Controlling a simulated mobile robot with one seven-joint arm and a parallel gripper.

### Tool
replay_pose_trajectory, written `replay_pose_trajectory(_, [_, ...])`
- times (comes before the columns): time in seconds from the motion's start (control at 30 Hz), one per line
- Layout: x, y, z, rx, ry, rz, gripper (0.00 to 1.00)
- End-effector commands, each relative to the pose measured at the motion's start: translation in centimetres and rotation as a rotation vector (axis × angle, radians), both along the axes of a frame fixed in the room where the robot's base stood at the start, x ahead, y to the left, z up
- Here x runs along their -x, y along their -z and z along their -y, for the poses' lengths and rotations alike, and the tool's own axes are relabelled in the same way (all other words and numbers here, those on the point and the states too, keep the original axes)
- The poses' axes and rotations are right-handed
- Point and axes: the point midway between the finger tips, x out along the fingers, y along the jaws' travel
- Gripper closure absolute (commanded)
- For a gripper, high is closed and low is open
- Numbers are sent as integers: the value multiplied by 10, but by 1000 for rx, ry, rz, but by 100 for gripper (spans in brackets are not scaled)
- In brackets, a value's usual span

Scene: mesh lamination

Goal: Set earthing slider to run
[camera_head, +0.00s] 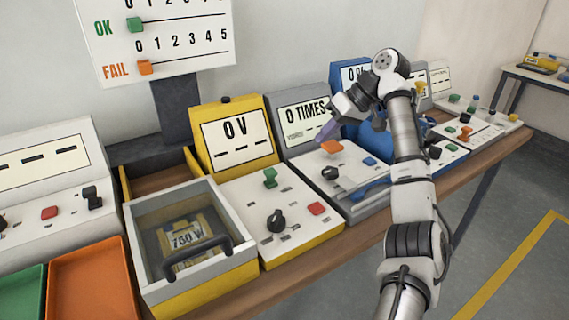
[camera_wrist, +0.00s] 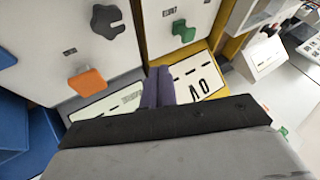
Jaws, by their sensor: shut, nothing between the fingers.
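No label reading "earthing" is legible, so I cannot tell which slider it is. A green slider handle (camera_head: 270,177) stands on the yellow-edged 0 V unit (camera_head: 238,140); it also shows in the wrist view (camera_wrist: 183,31). An orange slider handle (camera_head: 332,146) stands on the grey "0 TIMES" unit (camera_head: 305,115), and at left in the wrist view (camera_wrist: 88,82). My gripper (camera_head: 329,130), with purple fingers, is above the grey unit close to the orange handle, apparently clear of it. In the wrist view its fingers (camera_wrist: 158,85) are shut and empty, between the orange and green handles.
A black knob (camera_head: 277,220) and red button (camera_head: 316,208) sit on the yellow unit. Another black knob (camera_head: 330,173) and a blue button (camera_head: 369,161) are on the grey unit. A lidded box (camera_head: 240,258) stands left, and blue equipment (camera_head: 347,75) rises behind my arm.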

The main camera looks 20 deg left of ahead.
Motion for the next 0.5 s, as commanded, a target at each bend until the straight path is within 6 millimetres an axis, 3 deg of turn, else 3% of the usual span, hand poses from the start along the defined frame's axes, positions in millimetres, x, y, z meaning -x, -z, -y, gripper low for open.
replay_pose_trajectory(0.27, [2, 11, -8, -2, -3, -1, 100])
replay_pose_trajectory(0.5, [9, 49, -36, -2, -2, -3, 100])
